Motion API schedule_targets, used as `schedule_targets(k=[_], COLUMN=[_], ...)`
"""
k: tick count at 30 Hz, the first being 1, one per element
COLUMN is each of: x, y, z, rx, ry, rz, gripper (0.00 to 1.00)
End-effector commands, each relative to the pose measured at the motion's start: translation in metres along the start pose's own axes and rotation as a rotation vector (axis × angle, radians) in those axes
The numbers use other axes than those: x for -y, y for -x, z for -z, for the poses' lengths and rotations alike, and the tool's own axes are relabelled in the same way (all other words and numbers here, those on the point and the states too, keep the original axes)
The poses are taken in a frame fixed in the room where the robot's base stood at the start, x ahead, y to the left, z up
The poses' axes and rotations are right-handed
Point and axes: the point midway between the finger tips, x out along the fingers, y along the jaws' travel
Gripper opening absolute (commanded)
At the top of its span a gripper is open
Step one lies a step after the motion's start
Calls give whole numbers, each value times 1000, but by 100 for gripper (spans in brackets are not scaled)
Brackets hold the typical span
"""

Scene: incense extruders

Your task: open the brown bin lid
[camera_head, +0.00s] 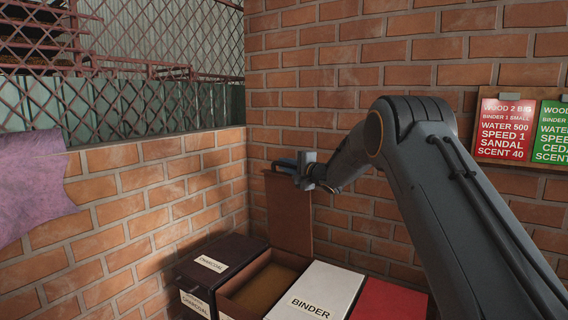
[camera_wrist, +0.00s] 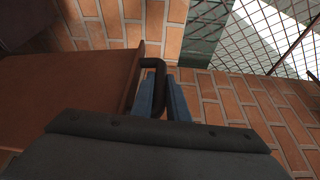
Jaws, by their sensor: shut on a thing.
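The brown bin (camera_head: 226,296) stands in a row of bins against the brick wall, and brown contents (camera_head: 262,287) show inside it. Its brown lid (camera_head: 290,215) stands upright at the back of the bin, raised off the opening. In the head view my gripper (camera_head: 290,164) is at the top edge of the lid. In the wrist view the lid (camera_wrist: 70,95) is on the left, and my gripper's blue fingers (camera_wrist: 165,98) are shut on its dark handle (camera_wrist: 152,66). The handle is partly hidden between the fingers.
A dark bin labelled CHARCOAL (camera_head: 215,258) stands left of the brown bin with its lid down. A white BINDER bin (camera_head: 318,290) and a red bin (camera_head: 388,302) stand to the right, both closed. Red and green recipe signs (camera_head: 505,130) hang on the right wall.

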Motion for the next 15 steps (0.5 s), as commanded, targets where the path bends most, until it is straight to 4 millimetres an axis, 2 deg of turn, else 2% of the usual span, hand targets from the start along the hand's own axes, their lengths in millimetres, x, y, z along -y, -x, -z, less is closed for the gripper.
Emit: schedule_targets(k=[1, 12, 13, 14, 15], x=[5, 6, 6, 6, 6], y=[-2, 0, 1, 1, 1], z=[-5, 0, 0, 1, 2], rx=[8, 4, 3, 3, 2], ry=[5, 5, 5, 5, 5], rz=[7, 9, 9, 9, 9], gripper=[0, 0, 17, 22, 22])
